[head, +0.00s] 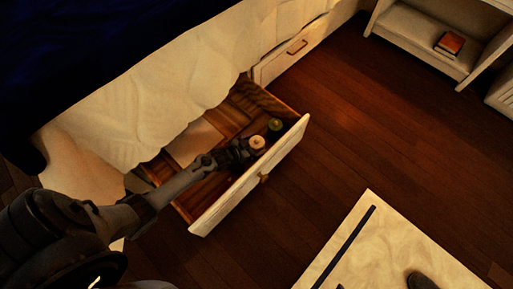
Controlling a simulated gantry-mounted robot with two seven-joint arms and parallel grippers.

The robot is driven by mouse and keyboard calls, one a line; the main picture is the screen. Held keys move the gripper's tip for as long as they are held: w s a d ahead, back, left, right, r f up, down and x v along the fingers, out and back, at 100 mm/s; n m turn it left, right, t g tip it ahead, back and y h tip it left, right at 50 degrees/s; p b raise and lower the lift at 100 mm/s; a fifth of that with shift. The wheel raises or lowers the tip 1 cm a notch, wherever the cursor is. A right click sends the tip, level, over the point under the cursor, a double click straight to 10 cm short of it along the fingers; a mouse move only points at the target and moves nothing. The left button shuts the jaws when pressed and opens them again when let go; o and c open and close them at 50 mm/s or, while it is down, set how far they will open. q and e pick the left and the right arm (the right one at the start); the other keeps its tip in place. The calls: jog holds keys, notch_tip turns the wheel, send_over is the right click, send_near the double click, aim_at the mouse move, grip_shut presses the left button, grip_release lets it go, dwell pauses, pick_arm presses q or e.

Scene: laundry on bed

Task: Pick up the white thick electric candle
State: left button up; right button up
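A short, thick, pale candle (257,142), cream or white in this warm light, stands in the open drawer (250,187) under the bed. My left arm reaches into the drawer from the left. My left gripper (245,148) is right beside the candle on its left side, with its fingertips close to it. The fingers are dark and small here, so I cannot tell whether they touch the candle or how wide they are apart. My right gripper is not in view.
A small green round item (275,125) stands just behind and right of the candle. A flat pale item (195,143) lies in the drawer's left part. The bed cover (150,90) hangs over the drawer's back. A shelf (420,30) holds a book (449,44). Wooden floor (365,120) lies clear to the right.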

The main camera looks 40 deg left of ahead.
pick_arm(q)
jog(key=c, duration=1)
jog(key=shift+o, duration=0.2)
jog(key=shift+r, duration=0.15)
